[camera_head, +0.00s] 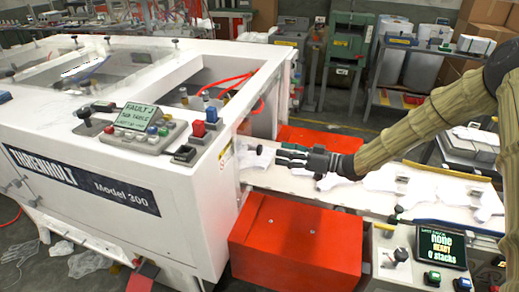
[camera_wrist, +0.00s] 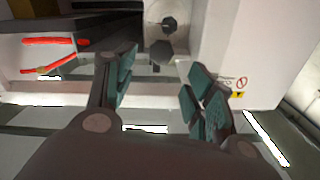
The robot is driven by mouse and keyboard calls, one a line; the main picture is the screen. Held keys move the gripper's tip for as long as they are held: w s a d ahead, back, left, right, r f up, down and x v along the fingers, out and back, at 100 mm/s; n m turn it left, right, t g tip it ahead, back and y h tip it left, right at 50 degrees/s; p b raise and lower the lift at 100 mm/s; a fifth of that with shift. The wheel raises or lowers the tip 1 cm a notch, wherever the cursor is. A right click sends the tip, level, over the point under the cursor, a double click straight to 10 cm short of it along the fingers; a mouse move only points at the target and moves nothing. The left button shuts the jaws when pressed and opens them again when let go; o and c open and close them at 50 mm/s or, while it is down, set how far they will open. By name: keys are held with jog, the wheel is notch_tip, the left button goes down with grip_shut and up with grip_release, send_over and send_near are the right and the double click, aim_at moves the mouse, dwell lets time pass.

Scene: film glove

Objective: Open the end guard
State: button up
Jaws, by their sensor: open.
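The white machine (camera_head: 110,140) fills the left, its screen (camera_head: 135,117) reading a fault. Its end faces my gripper; I cannot clearly tell which panel there is the end guard. A white end panel with warning labels shows in the wrist view (camera_wrist: 245,55). A dark, rounded knob-like part (camera_wrist: 168,24) stands ahead, beyond and between my fingertips. My gripper (camera_head: 278,155) is at the machine's end, above the conveyor, fingers pointing at the machine. In the wrist view my gripper (camera_wrist: 163,95) is open, with nothing between its teal finger pads.
Red boxes (camera_head: 295,240) flank the conveyor (camera_head: 375,198), which carries white glove-like pieces (camera_head: 390,180). A control stand (camera_head: 405,262) with a screen is at front right. Red hoses (camera_wrist: 48,66) run inside the machine opening. Benches and a green machine (camera_head: 350,38) stand behind.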

aim_at(262, 149)
jog(key=p+x, duration=0.2)
jog(key=x, duration=0.7)
jog(key=shift+f, duration=0.1)
jog(key=shift+d, duration=0.1)
grip_shut()
